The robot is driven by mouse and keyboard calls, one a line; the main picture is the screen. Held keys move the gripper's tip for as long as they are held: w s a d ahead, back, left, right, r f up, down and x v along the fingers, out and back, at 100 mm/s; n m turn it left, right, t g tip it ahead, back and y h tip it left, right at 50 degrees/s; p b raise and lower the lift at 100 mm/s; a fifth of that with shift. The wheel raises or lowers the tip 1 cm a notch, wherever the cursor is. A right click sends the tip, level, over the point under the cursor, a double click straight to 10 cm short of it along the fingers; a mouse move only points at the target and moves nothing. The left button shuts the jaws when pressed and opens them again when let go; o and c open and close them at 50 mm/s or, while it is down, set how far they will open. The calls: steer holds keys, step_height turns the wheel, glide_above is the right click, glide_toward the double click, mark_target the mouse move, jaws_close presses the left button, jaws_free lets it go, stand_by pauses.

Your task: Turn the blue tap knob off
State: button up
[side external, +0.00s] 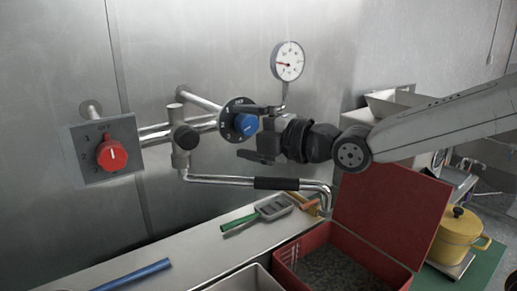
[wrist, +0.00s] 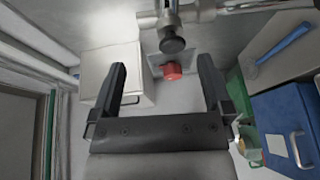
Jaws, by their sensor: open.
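The blue tap knob (side external: 246,124) sits on a round black dial with white marks (side external: 227,119), on the pipework at the wall. A pale pointer line shows on the knob, but the dial's labels are too small to read surely. My gripper (side external: 243,131) is open and comes from the right. In the side view its fingers appear above and below the knob, the upper one overlapping the dial; I cannot tell whether they touch. In the wrist view my gripper (wrist: 162,64) shows both fingers wide apart, and the blue knob is not visible.
A red knob (side external: 112,154) on a grey plate stands left; it also shows in the wrist view (wrist: 172,70). A pressure gauge (side external: 288,62) rises above my gripper. A chrome spout (side external: 222,180) runs below it. An open red box (side external: 388,216) is lower right.

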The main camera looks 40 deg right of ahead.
mark_target(250, 126)
steer(key=shift+w+d+f+m+t+h, duration=0.1)
steer(key=shift+d+f+m+t+h, duration=0.25)
steer(key=shift+d+m+h, duration=0.95)
steer(key=shift+w+d+f+m+t+h, duration=0.1)
steer(key=shift+d+f+m+t+h, duration=0.35)
steer(key=shift+m+h, duration=0.95)
steer(key=shift+w+d+f+m+t+h, duration=0.1)
steer(key=shift+d+f+m+t+h, duration=0.15)
steer(key=shift+d+m+h, duration=1.2)
steer(key=shift+w+a+m+y, duration=0.1)
steer(key=shift+a+m+y, duration=0.35)
steer(key=shift+y, duration=0.3)
steer(key=shift+w+r, duration=0.1)
steer(key=shift+w, duration=3.7)
steer(key=c, duration=1.2)
steer(key=shift+c, duration=0.2)
